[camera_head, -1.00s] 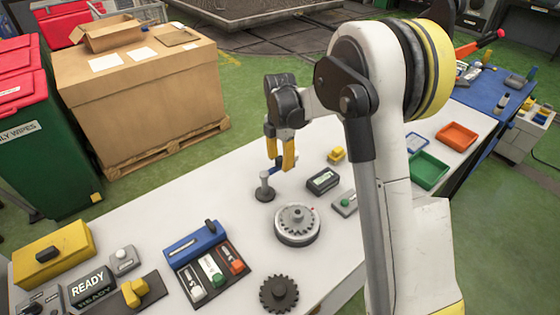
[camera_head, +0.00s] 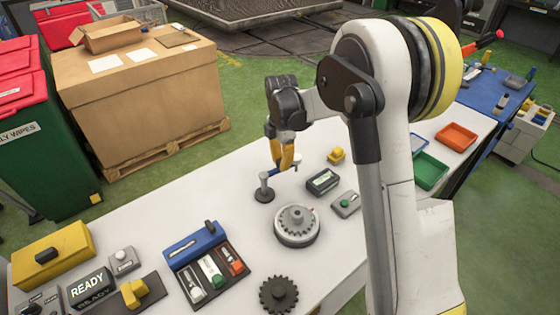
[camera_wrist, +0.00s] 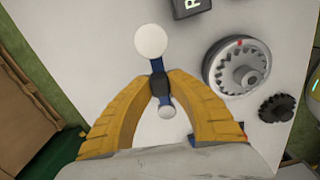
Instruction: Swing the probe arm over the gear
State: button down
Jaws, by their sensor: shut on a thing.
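In the wrist view, the fingers close on a black knob (camera_wrist: 160,88) on the bar, between a larger pale disc (camera_wrist: 151,41) and a smaller pale tip (camera_wrist: 167,111). The grey gear (camera_head: 297,216) sits on a round turntable (camera_head: 298,239), in front and to the right of the post. In the wrist view the gear (camera_wrist: 243,71) is right of my fingers; the tip is not over it.
A loose dark gear (camera_head: 279,293) lies near the bench's front. A small display box (camera_head: 323,181) and a grey box with a green button (camera_head: 345,203) stand right of the post. A blue block and tray (camera_head: 195,243) lie left. The bench between tray and post is clear.

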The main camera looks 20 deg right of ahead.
jog(key=s+a+m, duration=0.2)
jog(key=s+m, duration=0.1)
jog(key=m, duration=0.5)
jog(key=s+a+m+b, duration=0.1)
jog(key=s+m, duration=0.3)
jog(key=m, duration=0.4)
jog(key=shift+s+a, duration=0.25)
jog(key=shift+a, duration=0.1)
jog(key=shift+m, duration=0.3)
jog(key=c, duration=1.3)
grip_release()
jog(key=shift+o, duration=0.2)
notch_tip(320, 180, up, 12)
